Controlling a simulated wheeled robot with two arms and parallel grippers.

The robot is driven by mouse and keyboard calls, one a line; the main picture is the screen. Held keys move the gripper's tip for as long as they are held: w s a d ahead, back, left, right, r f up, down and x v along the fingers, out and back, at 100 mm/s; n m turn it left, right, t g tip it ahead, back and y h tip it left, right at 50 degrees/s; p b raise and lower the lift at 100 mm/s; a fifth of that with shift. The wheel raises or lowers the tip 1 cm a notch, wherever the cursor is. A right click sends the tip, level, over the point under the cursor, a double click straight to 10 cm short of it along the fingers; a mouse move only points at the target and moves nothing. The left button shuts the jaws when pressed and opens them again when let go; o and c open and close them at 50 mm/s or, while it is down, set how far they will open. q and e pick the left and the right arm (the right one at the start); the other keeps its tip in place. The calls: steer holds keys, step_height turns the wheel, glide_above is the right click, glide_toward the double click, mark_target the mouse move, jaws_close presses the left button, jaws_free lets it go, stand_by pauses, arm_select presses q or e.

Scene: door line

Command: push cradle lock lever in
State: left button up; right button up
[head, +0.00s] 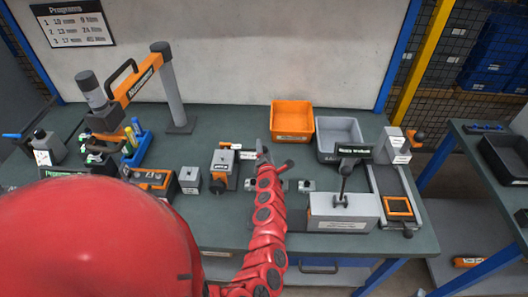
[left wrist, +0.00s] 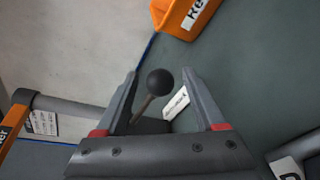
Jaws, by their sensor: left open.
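The lock lever shows in the left wrist view as a black ball knob (left wrist: 160,82) on a thin rod. It stands between the two spread fingers of my left gripper (left wrist: 162,100), with visible room to either side. A white label (left wrist: 177,103) lies beside the rod. In the head view my left gripper (head: 272,160) is over the bench, just right of a grey block on an orange base (head: 225,165), which may be the cradle. The lever cannot be made out there behind the gripper. Whether a finger touches the lever cannot be told. My right gripper is not in view.
An orange bin (head: 292,120) and a grey bin (head: 339,136) stand behind the gripper. An orange-and-grey post stand (head: 172,90) rises at the back left.

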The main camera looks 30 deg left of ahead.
arm_select(q)
steer(key=shift+w+a, duration=0.25)
steer(key=shift+f, duration=0.1)
jaws_close()
stand_by(1.3)
